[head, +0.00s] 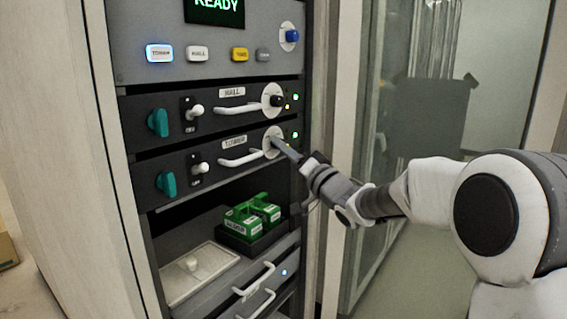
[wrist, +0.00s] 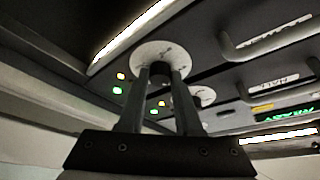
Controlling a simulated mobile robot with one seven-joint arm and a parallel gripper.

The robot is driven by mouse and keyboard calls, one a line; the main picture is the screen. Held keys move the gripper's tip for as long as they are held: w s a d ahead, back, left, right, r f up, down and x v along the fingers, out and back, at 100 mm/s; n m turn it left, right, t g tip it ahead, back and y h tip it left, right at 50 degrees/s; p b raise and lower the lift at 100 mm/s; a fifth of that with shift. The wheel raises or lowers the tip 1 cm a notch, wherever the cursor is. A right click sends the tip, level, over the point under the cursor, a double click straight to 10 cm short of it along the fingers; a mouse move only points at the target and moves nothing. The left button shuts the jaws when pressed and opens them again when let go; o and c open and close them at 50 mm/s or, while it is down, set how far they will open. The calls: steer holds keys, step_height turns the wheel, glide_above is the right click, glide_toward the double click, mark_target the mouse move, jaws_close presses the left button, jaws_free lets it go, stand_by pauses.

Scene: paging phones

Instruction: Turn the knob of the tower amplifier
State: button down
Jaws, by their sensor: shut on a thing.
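The tower amplifier (head: 141,165) is the lower of two similar dark rack units, with a label reading TOWER. Its knob sits on a round white dial plate (head: 269,139) at the unit's right end. In the head view my gripper (head: 280,146) reaches in from the right and covers the knob. In the wrist view the dark knob (wrist: 160,72) stands between the two fingers of my gripper (wrist: 159,82), in front of the white dial plate (wrist: 160,52). The gripper is shut on the knob. The knob's pointing direction cannot be told.
The hall amplifier (head: 137,110) with its own knob (head: 277,101) is just above. Above that, a panel has a READY screen (head: 214,8) and several buttons. Handles (head: 240,159) stick out from the units. Below, green packs (head: 243,223) sit in an open bay. A glass door stands right.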

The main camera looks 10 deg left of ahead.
steer(key=n+g, duration=0.4)
steer(key=n, duration=0.7)
steer(key=w+n+g, duration=0.1)
steer(key=n+g, duration=0.3)
steer(key=n, duration=0.8)
steer(key=n+g+y, duration=0.1)
steer(key=n+g, duration=0.4)
steer(key=n, duration=0.6)
steer(key=shift+w+d+r+n+p, duration=0.2)
steer(key=shift+d+r+n+p, duration=0.1)
steer(key=shift+r+p, duration=0.1)
steer(key=shift+f, duration=0.1)
steer(key=c, duration=0.6)
jaws_free()
